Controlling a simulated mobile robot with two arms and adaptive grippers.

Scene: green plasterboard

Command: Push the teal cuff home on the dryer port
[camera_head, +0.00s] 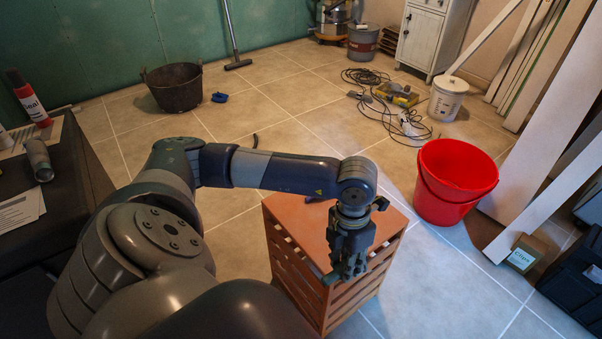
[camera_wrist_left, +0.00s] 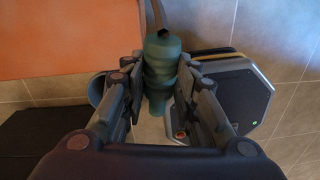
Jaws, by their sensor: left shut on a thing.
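The teal cuff (camera_wrist_left: 161,62) is a ribbed, stepped piece held upright between the fingers of my left gripper (camera_wrist_left: 160,95) in the left wrist view. In the head view my left gripper (camera_head: 346,272) points down at the front side of the orange slatted crate, and a small bit of teal shows beside its fingertips. A grey and white casing with a dark panel (camera_wrist_left: 237,95), perhaps the dryer, lies right of the fingers in the wrist view. I cannot make out its port or whether the cuff touches it. My right gripper is not in view.
The orange crate (camera_head: 292,235) stands under my left forearm. A red bucket (camera_head: 455,180) stands to its right. Cables (camera_head: 405,125), tools and a white bucket (camera_head: 447,100) lie farther back. A dark table (camera_head: 65,185) is at left. Tiled floor is clear around the crate's left side.

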